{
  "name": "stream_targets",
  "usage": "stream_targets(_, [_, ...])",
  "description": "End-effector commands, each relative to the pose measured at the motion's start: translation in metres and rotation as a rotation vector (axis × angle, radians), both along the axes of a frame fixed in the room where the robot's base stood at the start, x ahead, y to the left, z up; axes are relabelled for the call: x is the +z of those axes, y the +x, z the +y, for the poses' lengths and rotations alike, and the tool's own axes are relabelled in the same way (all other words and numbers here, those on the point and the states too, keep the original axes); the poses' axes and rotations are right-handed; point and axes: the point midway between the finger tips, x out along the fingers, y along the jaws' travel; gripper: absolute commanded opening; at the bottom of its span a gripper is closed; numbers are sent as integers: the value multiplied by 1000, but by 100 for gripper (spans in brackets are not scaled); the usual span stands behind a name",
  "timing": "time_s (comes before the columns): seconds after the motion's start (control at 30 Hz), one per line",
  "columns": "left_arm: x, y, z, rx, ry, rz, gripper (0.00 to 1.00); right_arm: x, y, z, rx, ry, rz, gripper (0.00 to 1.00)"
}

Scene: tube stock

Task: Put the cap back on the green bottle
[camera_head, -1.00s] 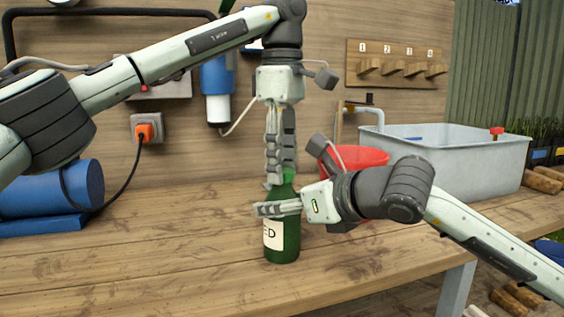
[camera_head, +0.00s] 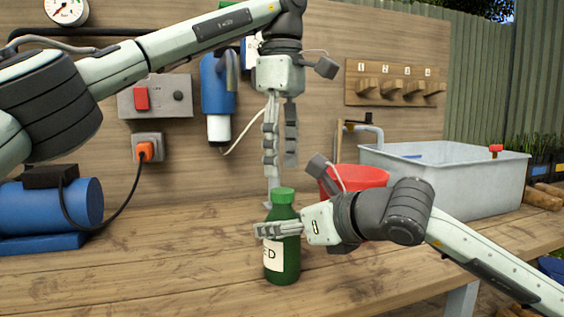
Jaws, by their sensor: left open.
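The green bottle (camera_head: 283,265) stands upright on the wooden bench, with a pale label on its front. A lighter green cap (camera_head: 283,195) sits on top of its neck and looks level; whether it is screwed tight cannot be seen. My right gripper (camera_head: 260,230) comes in from the right and is closed around the bottle's upper body. Its far finger is hidden behind the bottle.
A red bucket (camera_head: 362,180) stands behind my right gripper, beside a grey metal tub (camera_head: 470,183). A blue cylinder (camera_head: 80,205) with a black cable lies at left. A blue and white device (camera_head: 217,95) hangs on the wall. The bench's front left (camera_head: 130,270) is clear.

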Motion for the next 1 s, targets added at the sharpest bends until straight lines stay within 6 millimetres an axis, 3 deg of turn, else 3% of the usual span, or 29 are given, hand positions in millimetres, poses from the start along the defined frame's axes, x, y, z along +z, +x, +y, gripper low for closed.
stream_targets(0.17, [0,0,0,28,0,0,50,0,0,0,0,-1,1,0])
stream_targets(0.27, [3,0,0,130,3,1,50,0,0,0,0,-1,1,0])
stream_targets(0.7, [26,0,0,1161,5,1,50,0,0,0,0,-1,1,0])
stream_targets(0.83, [32,0,0,1372,2,-1,50,0,0,0,0,-1,1,0])
stream_targets(1.0, [35,0,0,1500,0,-1,50,0,0,0,0,-1,1,0])
